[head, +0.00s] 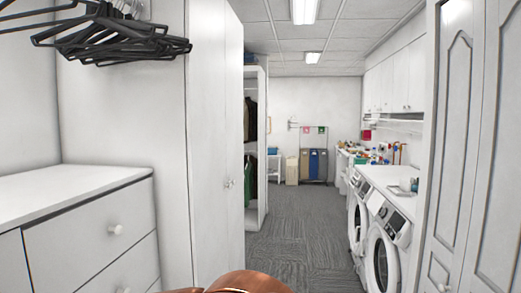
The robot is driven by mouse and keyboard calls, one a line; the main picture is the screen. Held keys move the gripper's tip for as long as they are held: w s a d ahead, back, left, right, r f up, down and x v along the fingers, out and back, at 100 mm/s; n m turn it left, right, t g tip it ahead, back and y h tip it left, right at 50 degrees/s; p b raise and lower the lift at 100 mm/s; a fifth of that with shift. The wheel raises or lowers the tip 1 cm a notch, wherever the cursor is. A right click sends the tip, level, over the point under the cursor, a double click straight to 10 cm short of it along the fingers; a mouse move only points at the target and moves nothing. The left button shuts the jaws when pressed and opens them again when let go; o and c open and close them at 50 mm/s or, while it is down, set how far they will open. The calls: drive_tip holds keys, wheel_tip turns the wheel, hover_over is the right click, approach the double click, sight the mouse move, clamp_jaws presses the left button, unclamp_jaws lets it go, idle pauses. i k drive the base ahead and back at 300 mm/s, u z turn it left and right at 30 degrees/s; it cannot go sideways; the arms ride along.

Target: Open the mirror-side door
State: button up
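No mirror shows in the head view, so I cannot tell which door is the mirror-side one. On the left stands a tall white cabinet with plain doors (212,130); they look shut, and small knobs (229,183) sit near the middle of its front. On the right are white panelled doors (452,150) with arched mouldings; they look shut, and a small knob (442,287) shows at the bottom edge. My gripper is not in view. A copper-coloured rounded part at the bottom edge is probably mine.
A white drawer chest (95,235) stands at the near left, under black hangers (115,38). An open wardrobe (261,150) with clothes stands further along. Washing machines (385,250) line the right side. The grey carpet aisle (298,235) between is clear, with bins (313,165) at its far end.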

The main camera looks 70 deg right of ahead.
sight(233, 47)
drive_tip(key=z, duration=3)
drive_tip(key=i, duration=3.2)
drive_tip(key=u, duration=2.4)
